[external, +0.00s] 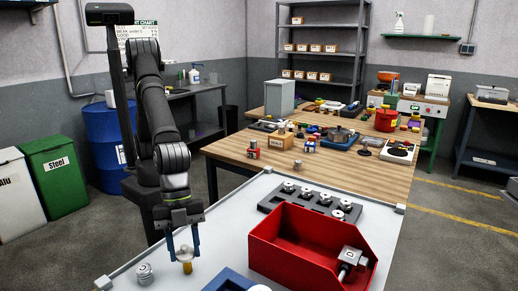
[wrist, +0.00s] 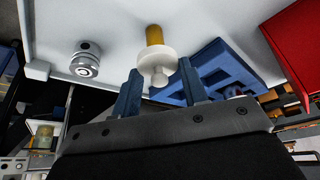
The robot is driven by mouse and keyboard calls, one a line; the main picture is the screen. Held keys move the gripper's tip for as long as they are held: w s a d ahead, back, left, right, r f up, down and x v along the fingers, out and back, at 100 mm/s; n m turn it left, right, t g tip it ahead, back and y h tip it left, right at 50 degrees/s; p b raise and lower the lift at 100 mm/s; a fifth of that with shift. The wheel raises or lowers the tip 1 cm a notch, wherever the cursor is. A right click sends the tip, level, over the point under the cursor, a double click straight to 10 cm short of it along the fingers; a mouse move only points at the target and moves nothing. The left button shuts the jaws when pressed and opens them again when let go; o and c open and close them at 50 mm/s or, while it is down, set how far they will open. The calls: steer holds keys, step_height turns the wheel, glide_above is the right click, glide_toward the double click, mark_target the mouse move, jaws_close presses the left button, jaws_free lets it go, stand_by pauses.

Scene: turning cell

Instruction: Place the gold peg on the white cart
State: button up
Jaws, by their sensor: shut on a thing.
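The gold peg (external: 187,267) hangs upright, gold end down, between the fingers of my gripper (external: 184,250). In the wrist view the peg (wrist: 155,36) shows a wide white collar and a short white stub toward my gripper (wrist: 158,88). The fingers are shut on it at the pale end. The white cart (external: 225,220) has a flat white top, and the peg is over its front left part. The cart top also shows in the wrist view (wrist: 115,20). I cannot tell whether the peg's lower end touches it.
A round metal part (external: 145,273) stands left of the peg. A blue block with recesses (external: 232,281) is close on the right. A red bin (external: 310,245) and a grey tray of metal parts (external: 310,201) take up the right side. Bare cart top lies behind my gripper.

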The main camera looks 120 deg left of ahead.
steer(key=shift+f, duration=0.15)
steer(key=o, duration=1.1)
steer(key=v, duration=1.2)
